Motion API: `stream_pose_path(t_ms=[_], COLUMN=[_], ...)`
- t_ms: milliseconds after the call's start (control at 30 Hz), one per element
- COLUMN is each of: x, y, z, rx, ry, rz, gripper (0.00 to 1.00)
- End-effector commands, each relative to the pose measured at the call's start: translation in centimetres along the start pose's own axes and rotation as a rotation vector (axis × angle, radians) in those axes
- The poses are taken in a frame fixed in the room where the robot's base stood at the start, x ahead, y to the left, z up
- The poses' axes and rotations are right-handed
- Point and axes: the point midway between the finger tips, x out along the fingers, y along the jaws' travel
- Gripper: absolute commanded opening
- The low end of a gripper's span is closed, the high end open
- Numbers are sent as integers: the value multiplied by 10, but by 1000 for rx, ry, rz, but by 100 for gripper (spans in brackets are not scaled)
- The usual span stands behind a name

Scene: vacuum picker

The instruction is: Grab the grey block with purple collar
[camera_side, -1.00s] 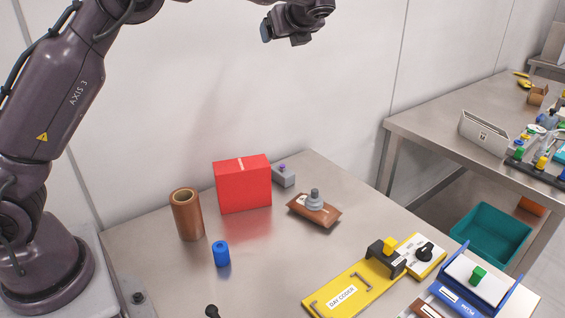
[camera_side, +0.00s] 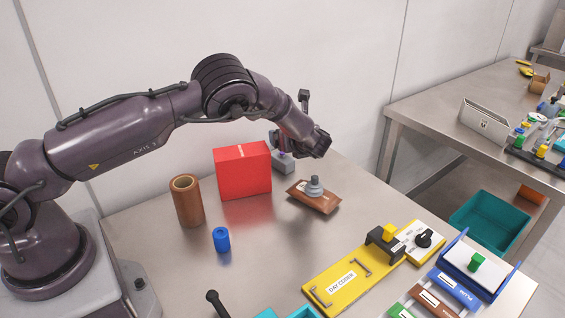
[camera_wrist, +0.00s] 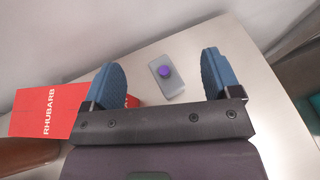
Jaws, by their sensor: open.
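The grey block with purple collar (camera_side: 284,166) lies on the steel table just right of the red box, partly hidden behind my gripper in the side view. In the wrist view the grey block (camera_wrist: 170,88) is a rounded slab with a round purple part on top. My gripper (camera_side: 300,147) hangs above the block, apart from it. In the wrist view my gripper (camera_wrist: 160,64) is open with blue fingers, and the block shows between them with nothing held.
A red box (camera_side: 243,170), marked RHUBARB in the wrist view, stands close left of the block. A brown pouch (camera_side: 300,197) with a grey fitting (camera_side: 314,187) lies in front. A copper tube (camera_side: 187,206) and blue cylinder (camera_side: 221,240) stand left. The wall rises close behind.

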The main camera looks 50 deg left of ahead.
Motion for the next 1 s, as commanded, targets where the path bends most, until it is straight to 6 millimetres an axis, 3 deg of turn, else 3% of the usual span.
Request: stream_pose_path(t_ms=[567,733,1000], x=[29,53,57], y=[1,1,1], z=[-69,-66,-68], rx=[3,1,5], ry=[0,1,4], rz=[2,2,1], gripper=[83,83,83])
